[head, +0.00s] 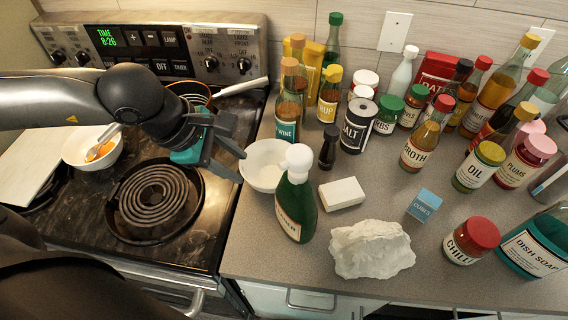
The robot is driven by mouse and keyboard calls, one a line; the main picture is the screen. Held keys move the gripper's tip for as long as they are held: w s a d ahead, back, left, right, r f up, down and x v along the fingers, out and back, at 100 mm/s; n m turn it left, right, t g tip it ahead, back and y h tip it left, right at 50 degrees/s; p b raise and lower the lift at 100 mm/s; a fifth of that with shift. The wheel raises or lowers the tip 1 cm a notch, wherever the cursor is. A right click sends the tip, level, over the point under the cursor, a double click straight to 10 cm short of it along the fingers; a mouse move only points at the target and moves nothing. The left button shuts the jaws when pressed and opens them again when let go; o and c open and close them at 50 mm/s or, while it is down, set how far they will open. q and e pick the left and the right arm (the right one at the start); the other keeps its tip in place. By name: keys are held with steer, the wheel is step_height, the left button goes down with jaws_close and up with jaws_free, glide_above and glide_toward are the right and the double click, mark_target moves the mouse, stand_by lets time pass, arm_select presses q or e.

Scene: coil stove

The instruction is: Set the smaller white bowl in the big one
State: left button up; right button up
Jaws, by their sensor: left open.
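A white bowl (257,160) sits on the grey counter at its left edge, partly behind a green bottle with a white cap (296,205). It looks like the smaller bowl. A wider white bowl (72,152) stands on the left part of the stove, with something orange and a utensil in it. My left gripper (241,167) is open and empty, with its fingertips at the left rim of the counter bowl. Whether they touch it I cannot tell. My right gripper is not in view.
A black coil burner (155,200) lies below my left arm. A pan (190,92) is behind it. A wine bottle (287,115) and a small dark bottle (329,148) stand close to the counter bowl. Many jars crowd the counter's right. A white block (342,194) and crumpled cloth (370,250) lie in front.

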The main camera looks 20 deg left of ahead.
arm_select(q)
glide_toward(269, 188)
steer(key=x, duration=0.5)
steer(key=shift+p+x, duration=0.35)
steer(key=shift+x, duration=2.35)
steer(key=shift+w+a, duration=0.1)
steer(key=shift+w, duration=0.05)
jaws_close()
